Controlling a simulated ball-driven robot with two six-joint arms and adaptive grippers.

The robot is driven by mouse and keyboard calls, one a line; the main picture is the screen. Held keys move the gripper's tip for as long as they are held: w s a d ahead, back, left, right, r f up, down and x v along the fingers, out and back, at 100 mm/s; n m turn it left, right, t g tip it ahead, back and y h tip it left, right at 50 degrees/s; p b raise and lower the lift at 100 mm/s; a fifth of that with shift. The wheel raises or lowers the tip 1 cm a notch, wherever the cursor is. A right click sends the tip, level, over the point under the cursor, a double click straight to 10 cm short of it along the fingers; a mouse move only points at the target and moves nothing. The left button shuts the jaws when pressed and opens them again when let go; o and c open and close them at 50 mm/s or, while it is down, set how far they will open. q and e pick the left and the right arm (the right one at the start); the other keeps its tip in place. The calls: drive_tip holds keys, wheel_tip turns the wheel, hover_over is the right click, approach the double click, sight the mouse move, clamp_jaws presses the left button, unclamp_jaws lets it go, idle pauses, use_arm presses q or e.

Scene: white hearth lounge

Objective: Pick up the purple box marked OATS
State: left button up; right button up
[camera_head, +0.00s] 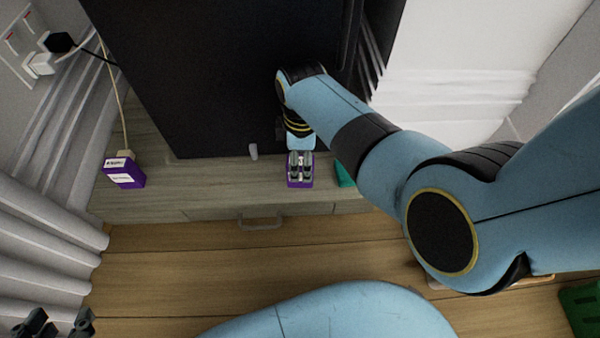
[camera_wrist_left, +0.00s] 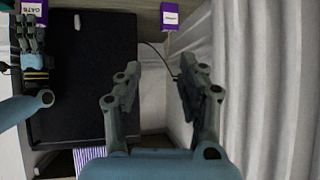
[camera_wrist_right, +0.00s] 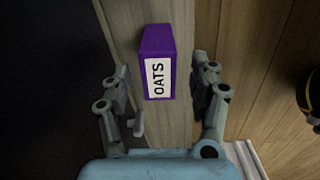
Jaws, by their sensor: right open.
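The purple box marked OATS (camera_wrist_right: 158,60) stands in the right wrist view, its white label facing my right gripper (camera_wrist_right: 161,85). The gripper's fingers are apart and empty; the box shows between and beyond their tips. In the head view this purple box (camera_head: 291,184) is on the low wooden cabinet, partly covered by my right gripper (camera_head: 300,164). In the left wrist view the OATS box (camera_wrist_left: 34,6) is cut off at the top edge. My left gripper (camera_wrist_left: 157,82) is open and empty, away from the cabinet; it also shows at the head view's lower left (camera_head: 52,325).
Another purple box (camera_head: 124,173) with white labels stands at the cabinet's left end. A large black panel (camera_head: 215,80) rises behind the cabinet top (camera_head: 215,180). A green thing (camera_head: 345,172) is right of the OATS box. A small grey piece (camera_head: 253,151) is left of it.

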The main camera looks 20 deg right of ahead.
sight(300, 172)
drive_tip(key=shift+f, duration=0.4)
drive_tip(key=shift+f+b, duration=0.8)
drive_tip(key=shift+b, duration=0.1)
use_arm(q)
drive_tip(key=w+d+r+m+t+h+b, duration=0.1)
drive_tip(key=w+d+r+t+h, duration=0.1)
drive_tip(key=w+r+t, duration=0.9)
use_arm(e)
drive_tip(key=shift+f, duration=0.55)
drive_tip(key=shift+f+b, duration=0.7)
drive_tip(key=shift+w+f+b, duration=0.1)
drive_tip(key=shift+f+b, duration=0.35)
drive_tip(key=shift+f, duration=0.1)
use_arm(q)
wheel_tip(300, 172, up, 16)
drive_tip(key=s+d+m+t+h, duration=0.1)
drive_tip(key=m+t+h, duration=0.2)
drive_tip(key=shift+d+r+t, duration=0.2)
drive_tip(key=shift+r+t, duration=0.05)
drive_tip(key=shift+t, duration=0.05)
use_arm(e)
drive_tip(key=shift+c, duration=0.3)
